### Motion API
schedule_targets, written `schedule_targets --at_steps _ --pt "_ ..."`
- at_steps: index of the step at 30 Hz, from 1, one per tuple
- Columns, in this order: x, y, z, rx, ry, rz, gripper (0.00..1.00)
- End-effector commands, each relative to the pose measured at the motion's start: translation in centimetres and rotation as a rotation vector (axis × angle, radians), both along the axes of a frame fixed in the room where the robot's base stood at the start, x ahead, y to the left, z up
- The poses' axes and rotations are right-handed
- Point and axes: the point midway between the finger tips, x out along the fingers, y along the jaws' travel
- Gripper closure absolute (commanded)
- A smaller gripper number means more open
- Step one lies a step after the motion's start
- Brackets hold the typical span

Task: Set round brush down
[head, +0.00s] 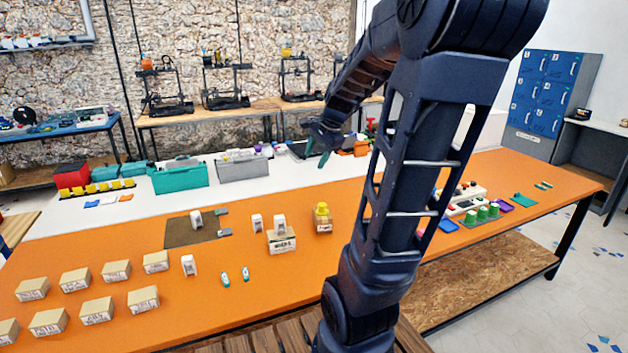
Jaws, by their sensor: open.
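My gripper (317,160) is open, with its green-tipped fingers pointing down. It appears above the far part of the long work table, in front of the back benches. I see nothing clearly held between the fingers. I cannot pick out the round brush with certainty; the things near the gripper are small, and my arm covers part of the table. The orange table surface (140,222) spreads below, with a white strip (245,196) along its far side.
Several cardboard boxes (97,311) stand at the front left. A brown mat (180,236) and a small box with a yellow thing (322,217) lie mid-table. A teal toolbox (181,178) and a grey toolbox (243,168) stand behind. Bare orange surface shows at front centre.

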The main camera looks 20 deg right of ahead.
Motion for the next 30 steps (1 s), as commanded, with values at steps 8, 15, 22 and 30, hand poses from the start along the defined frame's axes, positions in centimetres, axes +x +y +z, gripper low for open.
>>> schedule_targets --at_steps 8,15,22,30 --pt "-7.7 4.7 1.7 -0.245 -0.102 0.488 0.53" --pt "-13.7 7.2 1.7 -0.480 -0.156 0.870 0.53" --pt "-16.9 8.0 1.2 -0.623 -0.166 1.079 0.53" --pt "-17.3 8.1 1.1 -0.647 -0.165 1.114 0.53"
